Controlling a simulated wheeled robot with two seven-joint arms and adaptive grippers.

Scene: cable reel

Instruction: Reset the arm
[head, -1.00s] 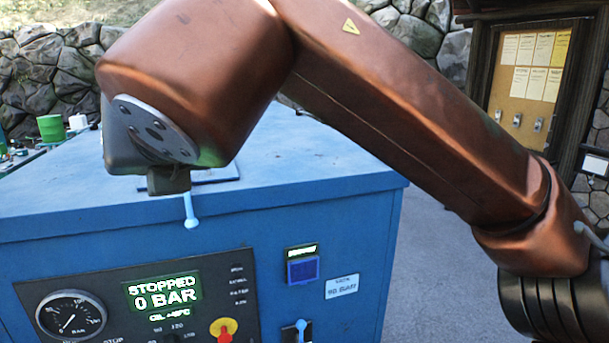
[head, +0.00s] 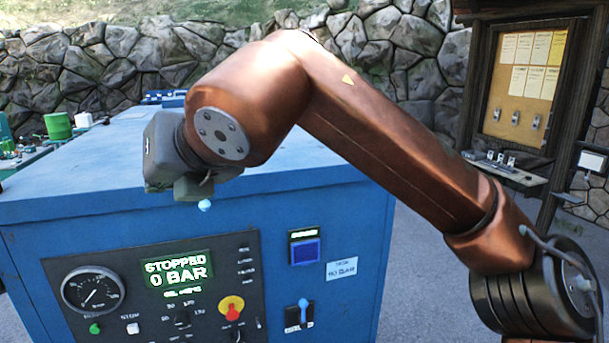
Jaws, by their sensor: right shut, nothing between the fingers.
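My right arm comes in from the right and bends down over the front edge of a blue machine cabinet (head: 300,205). My right gripper (head: 204,205) shows at its end, seen from behind, with a light blue tip just below its grey body. It is shut and empty, in front of the cabinet's top edge and above the control panel. The dark panel (head: 130,245) has a display (head: 178,272) reading STOPPED 0 BAR, a round gauge (head: 93,291) and a red-and-yellow knob (head: 231,307). My left gripper is not in view.
A blue-handled lever (head: 303,310) and a blue square (head: 305,250) are on the cabinet front. A green cylinder (head: 58,126) stands on a bench at left. A notice board (head: 525,85) stands at right. Stone wall (head: 250,30) runs behind. Paved ground is clear right of the cabinet.

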